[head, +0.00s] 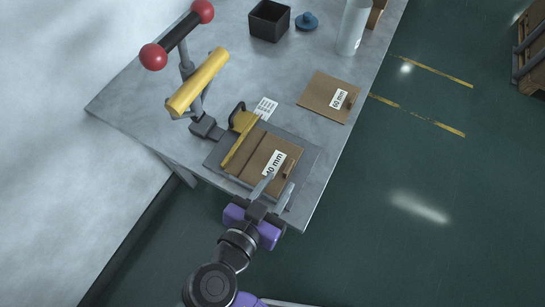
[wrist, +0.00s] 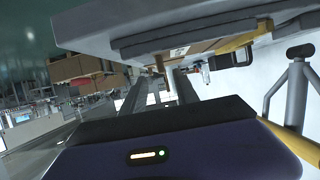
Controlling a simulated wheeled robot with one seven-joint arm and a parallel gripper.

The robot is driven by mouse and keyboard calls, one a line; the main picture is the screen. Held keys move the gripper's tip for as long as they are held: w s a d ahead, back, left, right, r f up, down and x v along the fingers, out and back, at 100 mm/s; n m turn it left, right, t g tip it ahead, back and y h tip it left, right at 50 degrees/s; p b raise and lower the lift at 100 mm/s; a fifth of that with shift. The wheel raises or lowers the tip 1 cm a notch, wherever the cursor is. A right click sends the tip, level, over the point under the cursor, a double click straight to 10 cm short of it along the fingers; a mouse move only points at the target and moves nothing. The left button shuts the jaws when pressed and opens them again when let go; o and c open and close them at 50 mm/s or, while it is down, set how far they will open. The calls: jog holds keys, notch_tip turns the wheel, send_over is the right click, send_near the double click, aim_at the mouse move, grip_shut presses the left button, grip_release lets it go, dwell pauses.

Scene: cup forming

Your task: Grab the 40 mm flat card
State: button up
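The 40 mm flat card (head: 247,160) is brown with a white label. It lies on a dark grey plate (head: 308,152) at the table's front edge. The label's first digit is partly covered by one of my fingers. My gripper (head: 281,180) is at the card's near edge, its two grey fingers apart and pointing toward the card. I cannot tell whether a finger touches the card.
A yellow bar (head: 240,143) lies along the card's left side. A lever with red balls (head: 178,40) and a yellow cylinder (head: 198,82) rises at left.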

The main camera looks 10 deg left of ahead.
aim_at(286, 171)
jog(key=shift+p+x, duration=0.75)
jog(key=shift+x, duration=2.75)
jog(key=shift+r, duration=0.1)
grip_shut()
jog(key=shift+a, duration=0.1)
